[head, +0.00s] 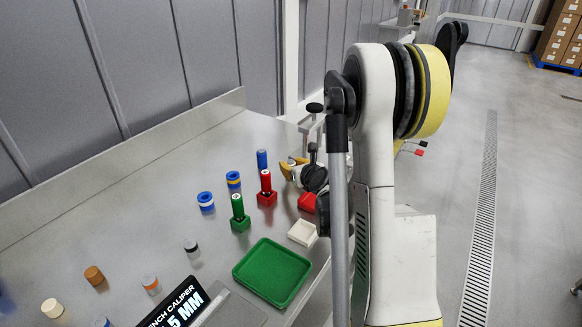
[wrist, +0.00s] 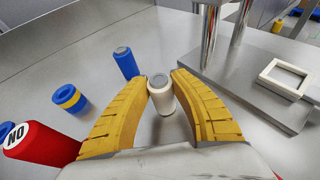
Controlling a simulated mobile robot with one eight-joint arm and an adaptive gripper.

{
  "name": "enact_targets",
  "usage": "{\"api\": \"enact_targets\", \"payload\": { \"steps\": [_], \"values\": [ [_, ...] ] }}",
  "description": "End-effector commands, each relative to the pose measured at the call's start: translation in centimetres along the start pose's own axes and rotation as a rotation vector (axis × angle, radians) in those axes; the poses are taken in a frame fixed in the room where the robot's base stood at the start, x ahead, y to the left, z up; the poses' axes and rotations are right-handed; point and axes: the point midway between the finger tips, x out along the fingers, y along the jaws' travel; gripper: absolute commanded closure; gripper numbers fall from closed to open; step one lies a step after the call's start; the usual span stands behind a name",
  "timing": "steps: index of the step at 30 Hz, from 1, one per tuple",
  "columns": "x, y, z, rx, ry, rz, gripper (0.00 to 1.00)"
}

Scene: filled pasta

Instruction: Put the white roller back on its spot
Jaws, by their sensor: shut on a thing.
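The white roller (wrist: 162,97), with a grey top, is upright between the yellow fingertips of my gripper (wrist: 161,82) in the wrist view. My gripper is shut on it. Whether the roller's foot touches the table cannot be told. A white square frame (wrist: 267,83) lies on a metal plate at the right of the wrist view, apart from the roller.
Metal posts (wrist: 240,35) rise right of my gripper. A blue roller (wrist: 125,63), a blue-yellow roller (wrist: 68,98) and a red roller (wrist: 40,142) stand left. Red (head: 267,198), green (head: 240,224) and white (head: 302,233) holders and a green tray (head: 272,272) are nearer.

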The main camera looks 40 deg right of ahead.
Motion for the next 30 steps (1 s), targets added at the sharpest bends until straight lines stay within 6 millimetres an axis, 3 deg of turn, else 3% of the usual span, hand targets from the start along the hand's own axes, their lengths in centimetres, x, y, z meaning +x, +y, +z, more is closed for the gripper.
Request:
{"api": "enact_targets", "payload": {
  "steps": [5, 6, 8, 19, 23, 30],
  "values": [
    [0.1, 0.0, -0.3, 0.000, 0.000, 0.000, 1.00],
    [0.1, 0.0, -0.3, 0.000, 0.000, 0.000, 0.66],
    [0.1, 0.0, -0.2, 0.000, 0.000, 0.000, 0.53],
    [-0.1, 0.0, 0.3, 0.000, 0.000, 0.000, 0.53],
    [-2.2, -0.1, 0.2, 0.000, 0.001, -0.002, 0.53],
    [-7.8, -0.1, 0.3, 0.000, 0.001, -0.002, 0.53]
  ]
}}
